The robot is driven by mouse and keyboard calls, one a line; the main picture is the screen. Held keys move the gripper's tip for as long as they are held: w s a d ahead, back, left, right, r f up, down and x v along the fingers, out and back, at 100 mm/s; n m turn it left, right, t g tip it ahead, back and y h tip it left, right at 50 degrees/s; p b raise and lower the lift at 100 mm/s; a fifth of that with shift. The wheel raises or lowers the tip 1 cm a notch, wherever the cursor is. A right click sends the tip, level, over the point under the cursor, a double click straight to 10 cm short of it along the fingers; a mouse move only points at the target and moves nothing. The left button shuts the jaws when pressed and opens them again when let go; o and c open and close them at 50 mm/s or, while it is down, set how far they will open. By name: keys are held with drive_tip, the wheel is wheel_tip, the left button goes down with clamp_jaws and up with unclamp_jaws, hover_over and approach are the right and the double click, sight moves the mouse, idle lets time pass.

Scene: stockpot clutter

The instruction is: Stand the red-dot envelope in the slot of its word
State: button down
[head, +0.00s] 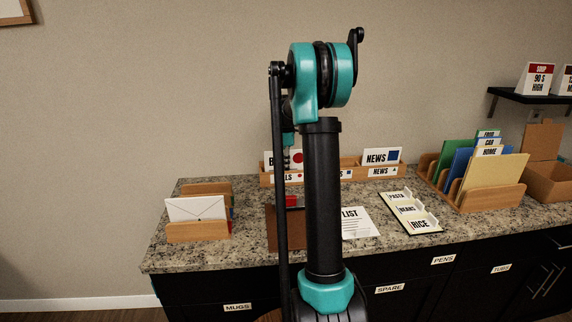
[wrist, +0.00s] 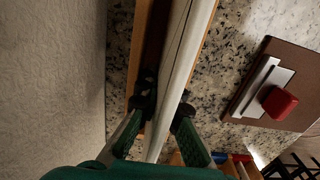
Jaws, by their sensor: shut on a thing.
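My gripper (wrist: 164,108) is shut on a white, thin thing seen nearly edge-on, which I take to be the red-dot envelope (wrist: 187,60). It is over the long wooden rack (wrist: 140,60) by the wall. In the head view, a white face with a red dot (head: 298,158) and a letter B shows upright at the rack's left part, just below my gripper. My arm hides much of it and the rack's middle. The rack (head: 398,171) has front labels, one ending in "LLS" and one reading "NEWS". I cannot tell how deep the envelope sits.
A wooden holder with an envelope (head: 196,209) is at the left. A list sheet (head: 358,223) and folders (head: 490,176) are at right.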

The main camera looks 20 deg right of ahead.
drive_tip(key=c, duration=1.6)
unclamp_jaws()
drive_tip(key=shift+r, duration=3.5)
